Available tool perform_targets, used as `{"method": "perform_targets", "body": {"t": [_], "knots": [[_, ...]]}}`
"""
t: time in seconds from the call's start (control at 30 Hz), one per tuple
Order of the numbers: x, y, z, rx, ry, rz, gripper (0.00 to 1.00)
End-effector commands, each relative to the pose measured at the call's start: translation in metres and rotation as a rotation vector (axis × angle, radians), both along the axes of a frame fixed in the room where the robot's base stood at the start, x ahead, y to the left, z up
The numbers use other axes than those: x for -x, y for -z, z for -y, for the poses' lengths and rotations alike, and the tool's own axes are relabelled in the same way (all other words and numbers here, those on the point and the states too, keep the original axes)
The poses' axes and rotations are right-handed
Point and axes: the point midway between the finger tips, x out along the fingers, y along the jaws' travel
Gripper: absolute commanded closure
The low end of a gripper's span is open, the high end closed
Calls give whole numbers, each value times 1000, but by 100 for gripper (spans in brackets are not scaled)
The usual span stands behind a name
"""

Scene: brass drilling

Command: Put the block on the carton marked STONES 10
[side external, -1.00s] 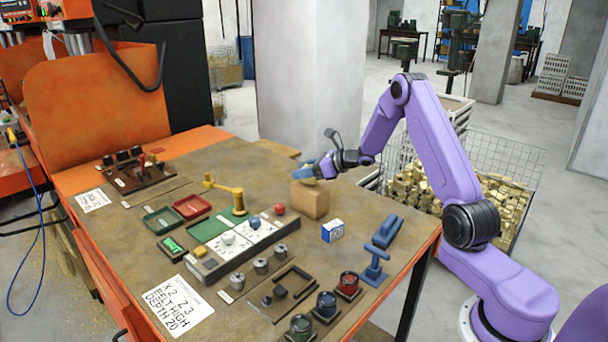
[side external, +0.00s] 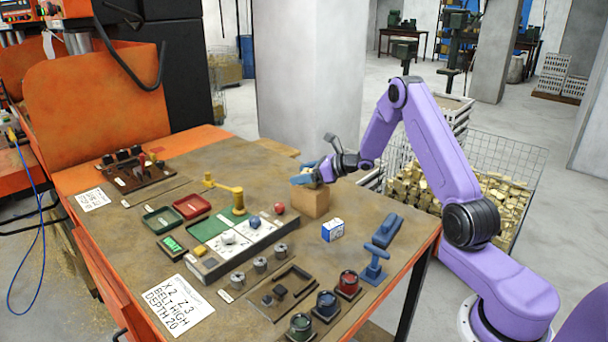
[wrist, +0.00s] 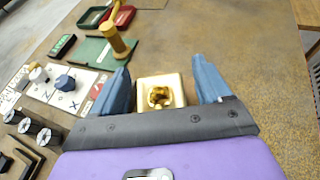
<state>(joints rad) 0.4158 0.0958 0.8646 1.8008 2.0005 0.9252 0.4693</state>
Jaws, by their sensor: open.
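In the wrist view a pale brass block (wrist: 151,82) with a rough gold middle lies between the two spread fingers, with a gap at each side.
A red knob (side external: 279,208) is close to the box's left. Blue tools (side external: 376,262) lie near the bench's right edge.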

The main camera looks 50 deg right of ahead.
Motion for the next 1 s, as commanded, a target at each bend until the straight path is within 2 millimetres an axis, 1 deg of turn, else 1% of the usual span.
{"method": "perform_targets", "body": {"t": [0.07, 0.17, 0.5, 0.63, 0.8, 0.87, 0.9, 0.97, 1.0], "knots": [[1, -4, 1, 0, 1, 1, 23], [12, -8, 6, 1, 2, -1, 23], [69, -34, 30, 1, 4, 1, 23], [86, -41, 36, 0, 2, 1, 23], [100, -47, 42, 0, 1, 0, 23], [101, -48, 39, 4, -10, -1, 23], [102, -50, 34, 11, -30, 0, 23], [102, -52, 20, 30, -83, 1, 23], [102, -54, 5, 51, -137, 2, 23]]}}
